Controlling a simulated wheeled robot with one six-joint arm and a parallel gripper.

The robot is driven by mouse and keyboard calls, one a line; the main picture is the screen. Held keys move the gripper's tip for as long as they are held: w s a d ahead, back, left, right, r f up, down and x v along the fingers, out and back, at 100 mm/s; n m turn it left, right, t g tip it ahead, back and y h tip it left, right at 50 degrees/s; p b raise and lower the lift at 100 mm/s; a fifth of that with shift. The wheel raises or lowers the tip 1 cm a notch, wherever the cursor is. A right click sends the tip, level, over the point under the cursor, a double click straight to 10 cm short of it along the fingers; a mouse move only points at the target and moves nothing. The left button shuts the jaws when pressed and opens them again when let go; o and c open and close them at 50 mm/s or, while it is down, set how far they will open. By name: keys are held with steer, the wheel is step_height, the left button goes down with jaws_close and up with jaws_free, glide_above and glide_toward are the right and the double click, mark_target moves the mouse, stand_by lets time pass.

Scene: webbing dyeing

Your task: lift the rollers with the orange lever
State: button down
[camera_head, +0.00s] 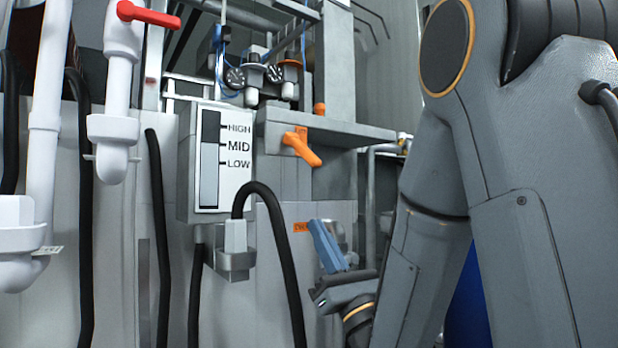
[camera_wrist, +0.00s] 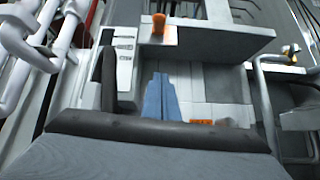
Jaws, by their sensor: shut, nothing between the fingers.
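The orange lever (camera_head: 302,149) sits on the front of a grey metal box in the head view, to the right of the HIGH/MID/LOW panel. Its handle slants down to the right. My gripper (camera_head: 319,224) has blue fingers, shut and empty, below the lever and a little to its right in the picture, apart from it. In the wrist view, the shut fingers (camera_wrist: 162,76) point towards the grey machine front. An orange part (camera_wrist: 158,24) shows beyond them; I cannot tell whether it is the lever. The rollers are not identifiable in either view.
The HIGH/MID/LOW panel (camera_head: 222,158) and a black hose (camera_head: 282,235) stand left of my gripper. A grey ledge (camera_head: 345,131) juts out above it. White pipes, one with a red valve handle (camera_head: 148,14), stand at the left. A small orange knob (camera_head: 319,109) tops the ledge.

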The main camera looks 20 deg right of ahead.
mark_target(302, 149)
steer(key=shift+s+r+n+y, duration=0.5)
steer(key=shift+s+n+y, duration=0.1)
steer(key=shift+n, duration=0.1)
steer(key=w+a+r+p, duration=0.1)
steer(key=w+r+p, duration=0.3)
steer(key=r, duration=0.6)
steer(key=shift+a+r, duration=0.15)
steer(key=shift+r, duration=0.2)
steer(key=shift+r+p, duration=0.15)
steer(key=shift+p, duration=0.25)
